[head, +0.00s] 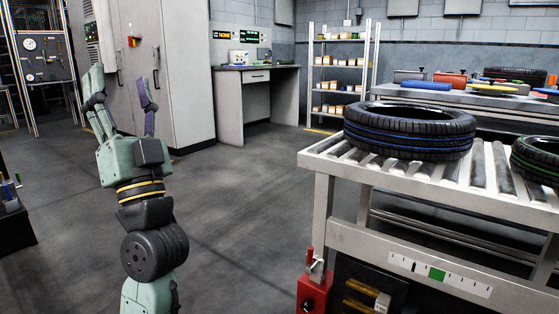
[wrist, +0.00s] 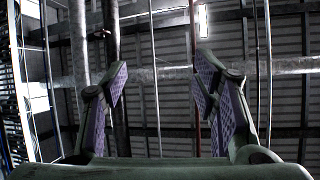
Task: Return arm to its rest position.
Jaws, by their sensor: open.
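My gripper (head: 122,88) is at the left of the head view, pointing upward. Its two fingers are spread apart with nothing between them. In the wrist view my gripper (wrist: 160,85) also shows open and empty, with purple pads facing each other and the ceiling beams behind. My arm stands upright below it over the open floor, well to the left of the conveyor (head: 340,172) and touching nothing.
A blue-striped tyre (head: 410,141) lies flat on the conveyor rollers; a green-striped tyre (head: 540,158) is cut off at the right edge. Behind are a grey cabinet (head: 165,70), a desk (head: 257,75), a shelf rack (head: 340,65) and a workbench (head: 450,97). Floor between is clear.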

